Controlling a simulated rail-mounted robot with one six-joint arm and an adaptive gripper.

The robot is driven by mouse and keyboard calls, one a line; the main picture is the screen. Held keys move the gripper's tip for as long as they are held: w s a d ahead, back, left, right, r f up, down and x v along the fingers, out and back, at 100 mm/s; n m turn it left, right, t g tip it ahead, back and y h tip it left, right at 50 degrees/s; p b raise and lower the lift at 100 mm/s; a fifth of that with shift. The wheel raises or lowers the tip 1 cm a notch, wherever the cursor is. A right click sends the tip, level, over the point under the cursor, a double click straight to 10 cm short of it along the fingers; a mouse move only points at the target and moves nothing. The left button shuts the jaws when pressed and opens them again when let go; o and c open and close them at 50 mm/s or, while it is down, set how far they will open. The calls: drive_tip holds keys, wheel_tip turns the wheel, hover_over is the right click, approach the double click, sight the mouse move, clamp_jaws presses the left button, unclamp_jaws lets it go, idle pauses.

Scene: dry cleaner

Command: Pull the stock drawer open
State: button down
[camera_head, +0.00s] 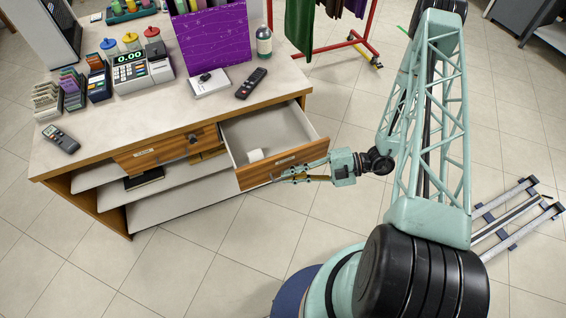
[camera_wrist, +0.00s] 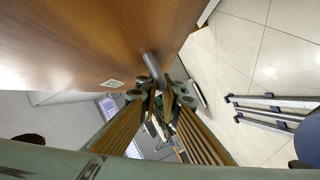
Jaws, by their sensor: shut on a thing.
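The stock drawer (camera_head: 262,128) is pulled well out from the right end of the wooden counter, and its pale inside shows. A small white item lies inside it near the front. My gripper (camera_head: 285,177) is at the drawer's wooden front panel from the right. In the wrist view, my gripper's fingertips (camera_wrist: 160,90) are closed around the grey metal handle (camera_wrist: 152,66) on the wooden front (camera_wrist: 95,40). In the head view the handle is mostly hidden by the fingers.
The counter top (camera_head: 190,112) carries a cash register (camera_head: 138,70), a purple box (camera_head: 212,38), a remote (camera_head: 251,83) and a bottle (camera_head: 264,40). A closed drawer (camera_head: 150,153) and open shelves are to the left. A red clothes rack (camera_head: 365,45) stands behind. The tiled floor in front is clear.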

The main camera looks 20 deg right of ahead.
drive_tip(key=shift+s+d, duration=0.15)
drive_tip(key=shift+s, duration=1.7)
drive_tip(key=c, duration=3.1)
unclamp_jaws()
drive_tip(key=shift+d, duration=0.1)
drive_tip(key=v, duration=1.1)
drive_tip(key=shift+d+r, duration=0.2)
drive_tip(key=shift+d, duration=0.15)
drive_tip(key=shift+s, duration=0.1)
drive_tip(key=shift+r, duration=0.1)
